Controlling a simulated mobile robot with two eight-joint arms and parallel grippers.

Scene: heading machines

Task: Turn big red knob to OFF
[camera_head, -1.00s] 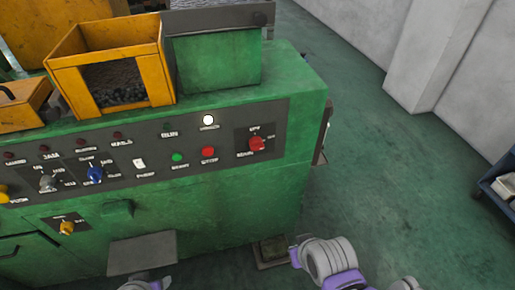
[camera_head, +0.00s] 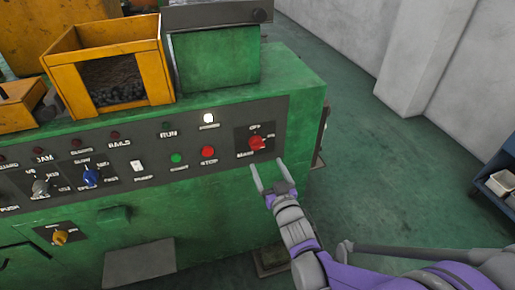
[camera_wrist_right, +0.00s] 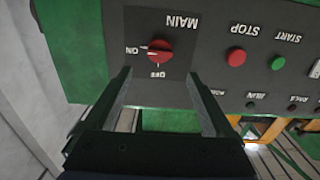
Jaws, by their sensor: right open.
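The big red knob (camera_head: 256,143) sits on a dark plate marked MAIN at the right end of the machine's control panel. In the right wrist view, which is upside down, the knob (camera_wrist_right: 160,51) has its white pointer towards ON, with OFF marked beside it. My right gripper (camera_head: 267,173) is open and empty in front of the panel, just below and right of the knob in the head view. In the wrist view its two fingers (camera_wrist_right: 160,80) spread wide on either side of the knob, apart from it. My left gripper is not in view.
A red STOP button (camera_head: 208,152) and a green START button (camera_head: 176,158) sit left of the knob. A lit white lamp (camera_head: 208,118) is above. A yellow bin (camera_head: 62,80) stands on the green machine (camera_head: 225,205). Open floor (camera_head: 390,180) lies to the right.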

